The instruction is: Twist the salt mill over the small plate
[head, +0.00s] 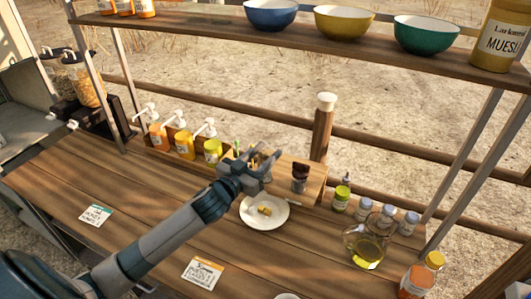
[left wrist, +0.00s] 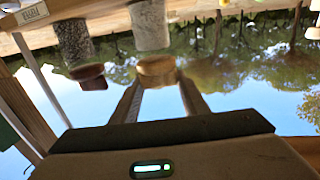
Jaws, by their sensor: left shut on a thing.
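The small white plate (head: 256,221) lies on the wooden table with yellow food (head: 264,210) on it. My left gripper (head: 264,157) is just behind the plate, in front of the wooden box. In the left wrist view, which looks upside down, its two fingers are shut on the light wooden cap (left wrist: 156,71) of the salt mill, whose pale grainy body (left wrist: 150,25) lies beyond. The pepper mill (head: 300,172), dark-capped, stands right of the gripper. My right gripper is not in view.
Pump bottles (head: 184,145) stand left of the gripper. Small bottles (head: 364,208), an oil jug (head: 368,252) and an orange jar (head: 417,275) stand on the right. A shelf (head: 200,25) with bowls crosses above. The table's left half is mostly clear.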

